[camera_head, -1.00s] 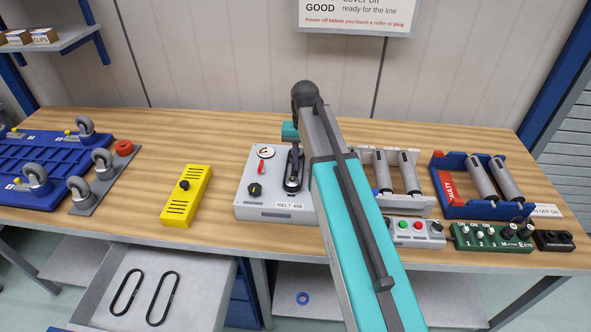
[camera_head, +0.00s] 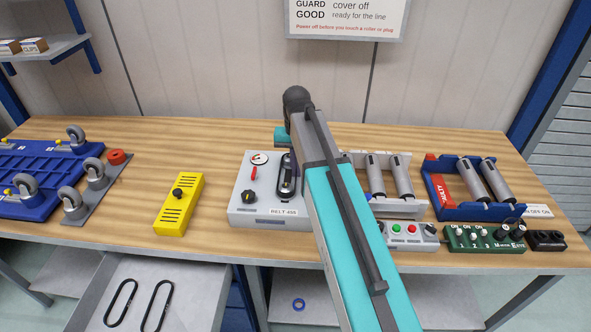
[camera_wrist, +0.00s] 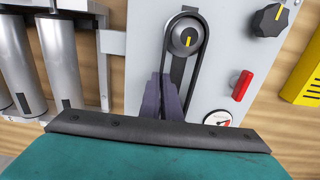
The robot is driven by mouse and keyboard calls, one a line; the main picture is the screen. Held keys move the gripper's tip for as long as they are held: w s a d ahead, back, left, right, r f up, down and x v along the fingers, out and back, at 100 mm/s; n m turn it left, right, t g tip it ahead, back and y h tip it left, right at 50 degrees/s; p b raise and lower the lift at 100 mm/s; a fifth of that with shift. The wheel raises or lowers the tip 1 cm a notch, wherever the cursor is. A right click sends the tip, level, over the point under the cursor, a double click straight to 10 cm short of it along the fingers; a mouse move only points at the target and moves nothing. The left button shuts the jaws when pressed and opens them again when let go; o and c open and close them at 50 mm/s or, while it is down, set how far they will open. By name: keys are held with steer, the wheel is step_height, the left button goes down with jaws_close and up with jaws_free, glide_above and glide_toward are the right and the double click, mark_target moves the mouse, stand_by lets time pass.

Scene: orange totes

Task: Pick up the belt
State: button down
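The black belt (camera_wrist: 167,45) loops around a pulley with a yellow mark (camera_wrist: 184,39) on the grey panel (camera_wrist: 218,70) in the wrist view. In the head view the belt (camera_head: 281,177) is on the same panel (camera_head: 240,208), labelled BELT, partly hidden by my arm. My gripper (camera_wrist: 162,92) has its dark fingers close together at the belt's left strand, below the pulley in the picture. The strand runs down to the fingertips; I cannot tell whether they grip it. The lower part of the loop is hidden behind my wrist.
A black knob (camera_head: 248,196) and a red lever (camera_head: 253,173) stand on the panel beside the belt. A yellow box (camera_head: 178,205) is to the left, roller units (camera_head: 478,180) to the right. Two black loops (camera_head: 121,302) lie in an open drawer (camera_head: 195,275) below.

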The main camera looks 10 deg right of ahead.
steer(key=shift+r+p, duration=1.2)
steer(key=shift+r, duration=0.5)
steer(key=s+a+p, duration=0.1)
steer(key=s+a, duration=0.2)
steer(key=s, duration=0.1)
steer(key=s+a+r+p, duration=0.1)
steer(key=s+a, duration=0.2)
steer(key=a, duration=0.1)
steer(key=s+a+p, duration=0.1)
steer(key=s+a, duration=0.3)
steer(key=shift+s+r+p, duration=0.15)
steer(key=shift+s+p, duration=0.15)
steer(key=shift+s, duration=0.05)
steer(key=shift+d, duration=0.1)
